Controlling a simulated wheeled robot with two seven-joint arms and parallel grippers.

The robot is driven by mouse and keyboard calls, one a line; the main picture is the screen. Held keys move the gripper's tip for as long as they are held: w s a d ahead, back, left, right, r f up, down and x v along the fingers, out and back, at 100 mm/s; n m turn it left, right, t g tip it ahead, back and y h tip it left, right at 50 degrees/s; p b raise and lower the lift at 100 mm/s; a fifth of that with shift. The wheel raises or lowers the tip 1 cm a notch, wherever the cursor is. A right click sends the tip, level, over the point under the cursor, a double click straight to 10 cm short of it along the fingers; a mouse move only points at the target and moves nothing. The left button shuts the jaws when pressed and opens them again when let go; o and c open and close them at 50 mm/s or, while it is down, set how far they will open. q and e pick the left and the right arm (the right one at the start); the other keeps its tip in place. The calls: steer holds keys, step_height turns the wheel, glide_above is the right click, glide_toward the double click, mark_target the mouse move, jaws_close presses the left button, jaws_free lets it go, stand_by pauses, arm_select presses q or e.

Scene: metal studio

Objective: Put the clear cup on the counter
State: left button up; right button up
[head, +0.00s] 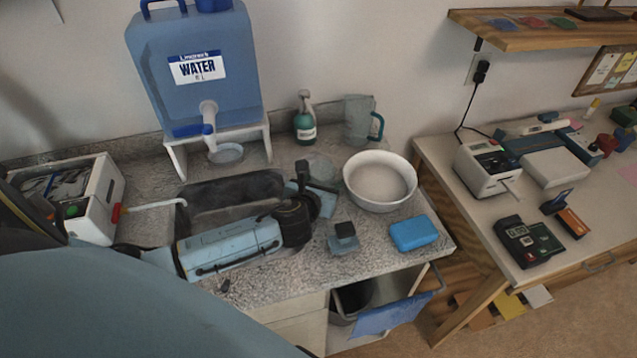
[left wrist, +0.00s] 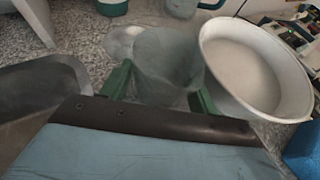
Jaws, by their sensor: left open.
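The clear cup (head: 321,166) is on the grey speckled counter (head: 375,238), behind my left gripper (head: 313,195) and left of the white bowl. It is see-through and partly hidden by the gripper in the head view. In the left wrist view the cup (left wrist: 168,58) shows between and just beyond the green fingers of my left gripper (left wrist: 160,91). The fingers are apart, one on each side of it; I cannot tell whether they touch it. My right gripper is not in view.
A white bowl (head: 380,180) stands close right of the cup. A green spray bottle (head: 305,122) and a grey pitcher (head: 357,122) stand behind. A sink (head: 215,192) lies left, under a water jug (head: 195,75). A blue sponge (head: 414,233) lies near the front right edge.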

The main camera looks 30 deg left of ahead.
arm_select(q)
steer(key=p+v, duration=0.1)
steer(key=v, duration=1.1)
steer(key=shift+r, duration=0.2)
